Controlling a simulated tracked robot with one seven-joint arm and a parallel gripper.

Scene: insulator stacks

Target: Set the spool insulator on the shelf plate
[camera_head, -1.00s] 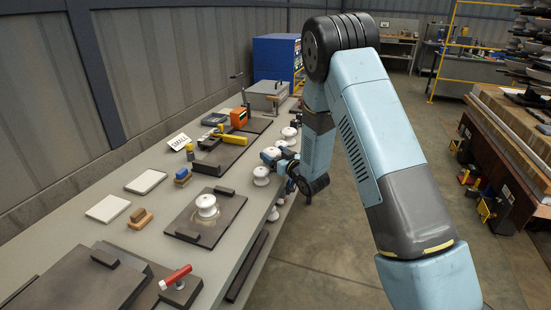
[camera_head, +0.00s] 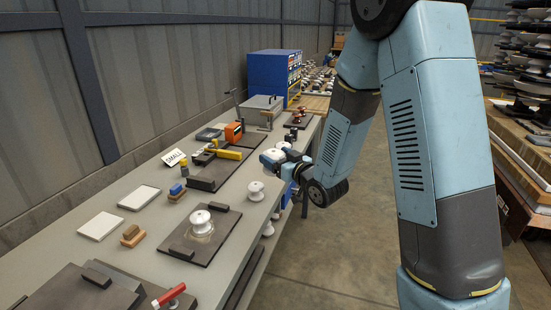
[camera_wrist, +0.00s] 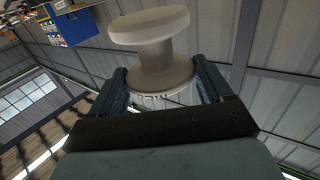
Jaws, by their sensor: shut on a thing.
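My gripper (camera_wrist: 158,88) is shut on a pale spool insulator (camera_wrist: 152,50), its fingers on either side of the lower part. In the head view my gripper (camera_head: 277,163) is over the bench's right edge, partly hidden by my wrist. The held spool is hard to make out there. I cannot tell which surface is the shelf plate.
The grey bench (camera_head: 150,205) carries two pale tiles (camera_head: 100,225), small blocks, a yellow-handled tool (camera_head: 222,153), an orange device (camera_head: 233,132) and a "SMALL" sign (camera_head: 174,157). White pieces (camera_head: 268,229) show below the bench edge. A blue cabinet (camera_head: 272,75) stands behind. Floor right of the bench is open.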

